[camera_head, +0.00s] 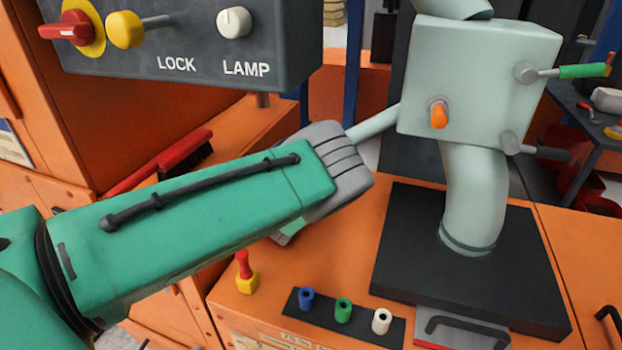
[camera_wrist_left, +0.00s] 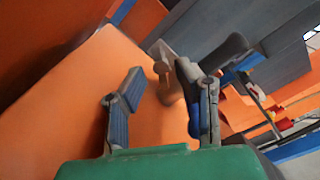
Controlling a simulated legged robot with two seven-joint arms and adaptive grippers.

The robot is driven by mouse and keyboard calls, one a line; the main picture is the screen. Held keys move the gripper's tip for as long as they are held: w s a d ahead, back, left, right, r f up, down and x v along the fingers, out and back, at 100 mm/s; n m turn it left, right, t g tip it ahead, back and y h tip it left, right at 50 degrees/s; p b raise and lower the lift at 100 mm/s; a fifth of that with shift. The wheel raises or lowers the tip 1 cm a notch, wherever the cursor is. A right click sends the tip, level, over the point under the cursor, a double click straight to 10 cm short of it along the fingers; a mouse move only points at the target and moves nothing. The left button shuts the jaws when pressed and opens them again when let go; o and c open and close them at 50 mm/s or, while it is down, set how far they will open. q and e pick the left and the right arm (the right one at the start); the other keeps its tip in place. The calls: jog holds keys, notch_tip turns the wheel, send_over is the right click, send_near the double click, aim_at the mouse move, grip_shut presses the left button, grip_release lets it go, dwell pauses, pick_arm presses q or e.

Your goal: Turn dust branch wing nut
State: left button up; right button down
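A pale grey-green box housing (camera_head: 478,85) stands on a curved duct, with a thin branch pipe (camera_head: 374,125) running down-left from it. My left gripper (camera_head: 342,168) reaches in from the left and covers the branch's lower end in the head view. In the left wrist view, the two fingers of this gripper (camera_wrist_left: 160,78) are apart. A small brownish knob-like piece (camera_wrist_left: 162,70) shows between and beyond them; it may be the wing nut, but its shape is unclear. I cannot tell whether the fingers touch it. My right gripper is not in view.
A control panel (camera_head: 200,66) with knobs overhangs the upper left. A red brush (camera_head: 160,163) lies behind my left arm. Blue, green and white sockets (camera_head: 343,310) stand on a dark strip in front. An orange knob (camera_head: 438,115) and a green-gripped lever (camera_head: 580,71) project from the housing.

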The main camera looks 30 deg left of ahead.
pick_arm(q)
jog(key=shift+w, duration=0.15)
grip_shut()
jog(key=shift+n, duration=0.8)
grip_release()
